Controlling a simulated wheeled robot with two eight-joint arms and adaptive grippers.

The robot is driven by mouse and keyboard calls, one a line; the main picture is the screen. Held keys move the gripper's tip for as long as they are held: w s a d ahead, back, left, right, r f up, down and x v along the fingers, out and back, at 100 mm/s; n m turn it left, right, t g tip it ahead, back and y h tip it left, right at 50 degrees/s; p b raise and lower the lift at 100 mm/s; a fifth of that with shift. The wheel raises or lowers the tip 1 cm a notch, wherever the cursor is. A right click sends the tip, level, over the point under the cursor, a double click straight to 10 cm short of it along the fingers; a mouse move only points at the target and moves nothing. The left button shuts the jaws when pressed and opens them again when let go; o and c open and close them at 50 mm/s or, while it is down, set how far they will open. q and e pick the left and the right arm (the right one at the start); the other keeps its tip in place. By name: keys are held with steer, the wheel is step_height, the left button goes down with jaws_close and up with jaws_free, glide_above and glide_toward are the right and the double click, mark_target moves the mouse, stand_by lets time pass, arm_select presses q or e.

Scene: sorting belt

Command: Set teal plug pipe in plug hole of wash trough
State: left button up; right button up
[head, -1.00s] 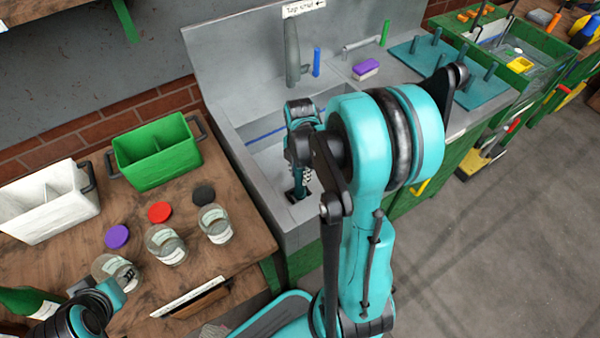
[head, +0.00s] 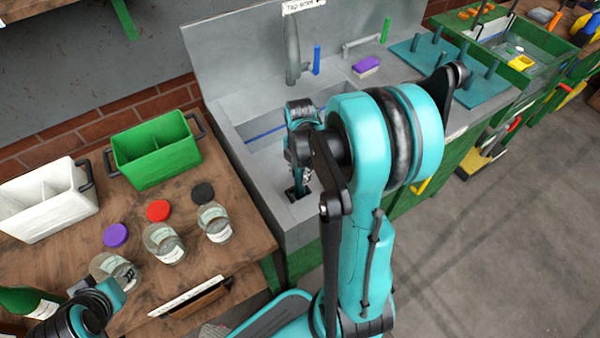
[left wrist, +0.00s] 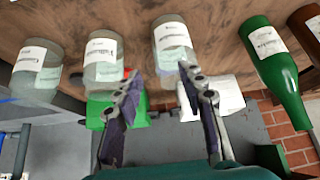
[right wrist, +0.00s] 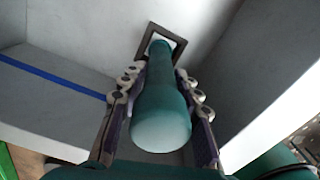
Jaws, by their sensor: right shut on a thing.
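The teal plug pipe (right wrist: 163,105) is gripped between the two fingers of my right gripper (right wrist: 160,85). Its wide, pale-ended part faces the right wrist camera, and its narrow far end overlaps the square dark-framed plug hole (right wrist: 178,38) in the trough floor. I cannot tell how deep the end sits. In the head view the right gripper points down into the grey wash trough (head: 232,135) near its front left corner, and my arm hides part of it. My left gripper (left wrist: 160,75) is open and empty, with its fingers apart near the glass jars.
The trough walls stand close around the right gripper. A green caddy (head: 155,155), a white caddy (head: 45,200), glass jars (head: 165,243) and coloured lids sit on the wooden table to the left. A purple-topped sponge (head: 367,65) and teal peg board (head: 480,90) lie to the right.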

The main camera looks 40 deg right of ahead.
steer(key=shift+f, duration=0.15)
steer(key=o, duration=1.1)
steer(key=shift+c, duration=0.2)
step_height(320, 180, up, 12)
steer(key=shift+r, duration=0.1)
